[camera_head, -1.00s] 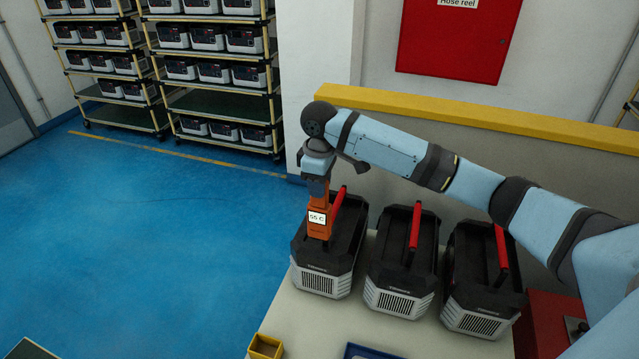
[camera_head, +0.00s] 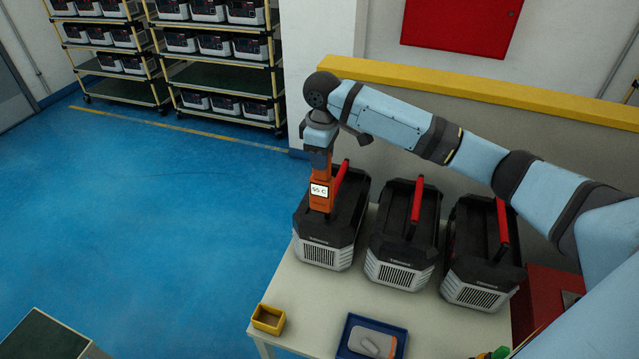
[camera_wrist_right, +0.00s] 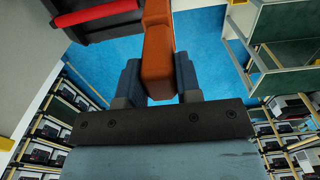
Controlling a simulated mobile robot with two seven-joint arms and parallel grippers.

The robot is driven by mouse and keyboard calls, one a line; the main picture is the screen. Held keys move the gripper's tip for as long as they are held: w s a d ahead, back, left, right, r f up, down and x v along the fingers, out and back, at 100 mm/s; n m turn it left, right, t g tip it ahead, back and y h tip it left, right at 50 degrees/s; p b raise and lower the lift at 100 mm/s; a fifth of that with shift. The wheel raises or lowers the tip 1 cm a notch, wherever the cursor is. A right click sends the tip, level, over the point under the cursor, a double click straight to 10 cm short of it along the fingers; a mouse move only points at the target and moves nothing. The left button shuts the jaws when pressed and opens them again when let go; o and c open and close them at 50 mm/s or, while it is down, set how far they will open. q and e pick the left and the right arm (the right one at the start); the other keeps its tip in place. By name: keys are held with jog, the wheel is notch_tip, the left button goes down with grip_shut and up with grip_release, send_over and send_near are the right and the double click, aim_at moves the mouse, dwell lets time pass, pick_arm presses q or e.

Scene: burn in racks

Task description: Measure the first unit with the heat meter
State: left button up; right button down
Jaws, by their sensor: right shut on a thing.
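Three black and grey units with red handles stand in a row on the white table. The heat meter (camera_head: 320,196) is orange, with a small white display that seems to read 55 C. My right gripper (camera_head: 320,172) is shut on the heat meter and holds it upright over the front left part of the leftmost unit (camera_head: 330,238). I cannot tell whether the meter's lower end touches the unit. In the right wrist view the orange meter (camera_wrist_right: 158,50) sits between the two fingers (camera_wrist_right: 158,80). My left gripper is out of view.
The middle unit (camera_head: 402,248) and right unit (camera_head: 484,262) stand close by. A yellow box (camera_head: 267,319) and a blue tray (camera_head: 350,338) with grey items are at the table's front. A yellow-topped low wall (camera_head: 480,97) stands behind. Racks (camera_head: 222,58) hold more units.

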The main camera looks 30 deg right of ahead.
dwell(0.6)
jog(key=shift+r, duration=5.05)
jog(key=shift+f, duration=0.1)
